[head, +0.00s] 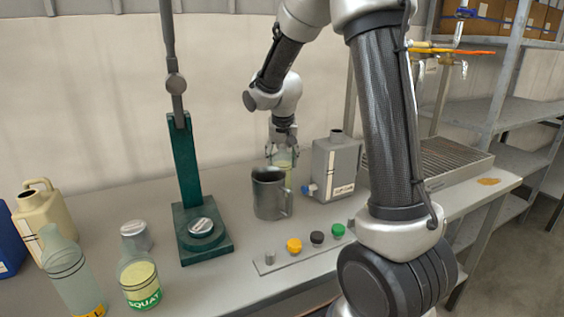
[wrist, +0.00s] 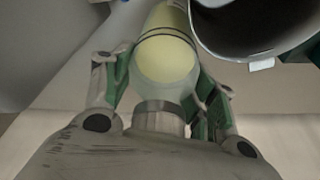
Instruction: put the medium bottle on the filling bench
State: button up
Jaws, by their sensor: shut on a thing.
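My gripper (head: 282,148) is shut on a clear bottle with pale yellow contents (head: 283,163), behind the grey metal jug (head: 270,196). In the wrist view the bottle (wrist: 165,58) lies between both fingers of my gripper (wrist: 158,88), its grey neck towards the palm. No label on it shows, so I cannot read its size. The jug hides its lower part; I cannot tell whether it touches the grey bench (head: 150,180). A tall bottle with an orange label (head: 72,275) and a bottle marked SQUAT (head: 138,278) stand at the front left.
The jug's dark mouth (wrist: 260,25) is close beside the held bottle. A grey can (head: 335,168) stands right of it. A green press (head: 187,165) stands left. Several coloured caps (head: 317,238) lie on a front strip. A grated tray (head: 450,160) is at the right.

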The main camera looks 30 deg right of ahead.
jog(key=shift+f, duration=0.55)
jog(key=o, duration=1.6)
jog(key=shift+f, duration=0.15)
jog(key=shift+o, duration=0.2)
jog(key=v, duration=1.2)
jog(key=s+d+r+n+t+y, duration=0.1)
jog(key=s+n, duration=0.3)
jog(key=s, duration=2.3)
jog(key=shift+s+d+r+n, duration=0.2)
jog(key=shift+s+d+n, duration=0.1)
jog(key=shift+s, duration=0.1)
